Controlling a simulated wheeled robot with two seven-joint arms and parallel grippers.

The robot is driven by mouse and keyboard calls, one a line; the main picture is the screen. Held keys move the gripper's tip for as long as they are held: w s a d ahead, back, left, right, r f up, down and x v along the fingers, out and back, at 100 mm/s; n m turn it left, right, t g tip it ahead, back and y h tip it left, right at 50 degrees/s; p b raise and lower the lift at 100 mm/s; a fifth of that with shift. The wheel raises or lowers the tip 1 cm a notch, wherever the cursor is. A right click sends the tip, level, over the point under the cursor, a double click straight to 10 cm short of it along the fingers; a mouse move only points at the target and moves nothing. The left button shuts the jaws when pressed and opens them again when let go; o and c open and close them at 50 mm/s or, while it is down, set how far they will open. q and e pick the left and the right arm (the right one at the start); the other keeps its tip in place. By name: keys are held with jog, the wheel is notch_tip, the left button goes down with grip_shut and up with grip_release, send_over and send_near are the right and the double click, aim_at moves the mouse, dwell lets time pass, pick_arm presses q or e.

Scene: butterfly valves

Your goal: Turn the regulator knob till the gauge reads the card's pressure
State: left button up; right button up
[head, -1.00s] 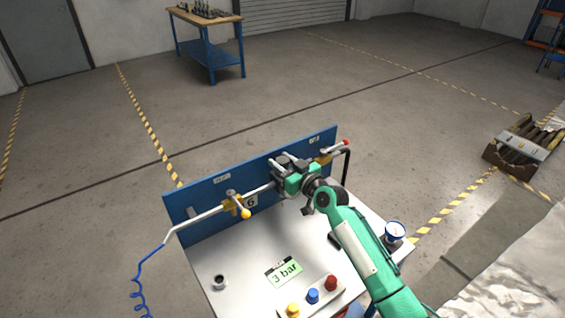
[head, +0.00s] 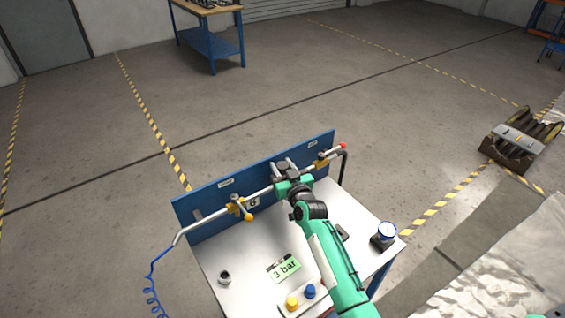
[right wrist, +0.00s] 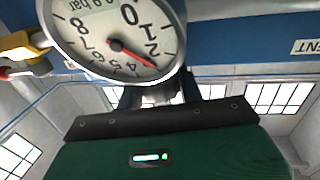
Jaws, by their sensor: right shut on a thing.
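The green card (head: 284,270) on the bench top reads "3 bar". My right gripper (head: 286,170) is at the regulator on the pipe along the blue panel, shut on the knob, which the gripper hides. In the right wrist view the white gauge (right wrist: 100,35) stands close above the gripper. Its scale runs from 0 to 8, and its red needle points between 2 and 4, over the place where the 3 would be. The dark gripper body (right wrist: 160,120) fills the lower part of that view. My left gripper is not in view.
Yellow-handled valves sit left (head: 238,206) and right (head: 322,160) of the regulator.

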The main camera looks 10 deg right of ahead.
jog(key=shift+r, duration=0.1)
jog(key=o, duration=1)
jog(key=shift+s, duration=0.1)
jog(key=shift+s+f, duration=0.2)
jog(key=shift+s, duration=0.05)
jog(key=s+d+b, duration=0.2)
jog(key=s+b, duration=0.2)
jog(key=s, duration=0.9)
jog(key=shift+d+r, duration=0.15)
jog(key=shift+d, duration=0.1)
